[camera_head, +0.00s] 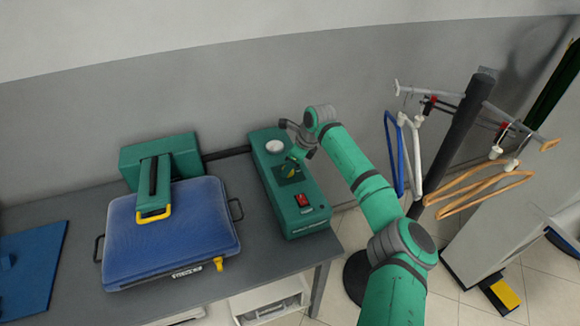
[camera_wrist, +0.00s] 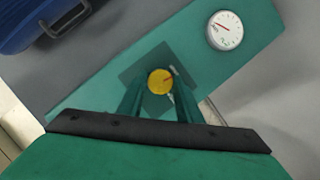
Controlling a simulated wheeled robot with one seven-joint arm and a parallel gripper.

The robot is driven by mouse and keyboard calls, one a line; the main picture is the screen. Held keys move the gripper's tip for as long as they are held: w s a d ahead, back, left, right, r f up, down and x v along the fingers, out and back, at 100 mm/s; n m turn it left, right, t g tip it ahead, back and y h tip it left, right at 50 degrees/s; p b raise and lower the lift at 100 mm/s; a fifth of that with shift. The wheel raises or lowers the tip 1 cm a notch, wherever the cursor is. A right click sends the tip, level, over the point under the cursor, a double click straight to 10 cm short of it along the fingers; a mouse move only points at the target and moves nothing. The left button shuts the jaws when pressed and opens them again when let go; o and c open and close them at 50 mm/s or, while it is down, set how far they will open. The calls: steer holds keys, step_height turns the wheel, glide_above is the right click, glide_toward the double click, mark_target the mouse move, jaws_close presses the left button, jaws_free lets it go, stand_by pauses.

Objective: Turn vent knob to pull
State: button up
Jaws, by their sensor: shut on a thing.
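In the head view my gripper (camera_head: 291,166) reaches down onto the middle of the control box (camera_head: 302,221), and the knob is mostly hidden there. Letters on the plate are too small to read.
A white gauge (camera_head: 274,147) sits on the box behind the knob, and a red switch (camera_head: 302,200) is in front. A blue press (camera_head: 175,232) stands left on the grey table (camera_head: 258,262). A hanger stand (camera_head: 455,140) is to the right of my arm.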

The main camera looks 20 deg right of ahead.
steer(key=m, duration=0.2)
steer(key=m+h, duration=0.1)
steer(key=m, duration=0.1)
steer(key=shift+t+h, duration=0.3)
steer(key=shift+t, duration=0.1)
steer(key=m+h, duration=0.1)
steer(key=m, duration=0.3)
steer(key=shift+a, duration=0.15)
steer(key=m+h, duration=0.2)
steer(key=m, duration=0.2)
steer(key=shift+a, duration=0.15)
steer(key=shift+m+g+h, duration=0.4)
steer(key=shift+m+h, duration=0.2)
steer(key=shift+m, duration=1.1)
steer(key=o, duration=1)
steer(key=shift+a, duration=0.1)
steer(key=shift+o, duration=0.2)
steer(key=shift+r, duration=0.1)
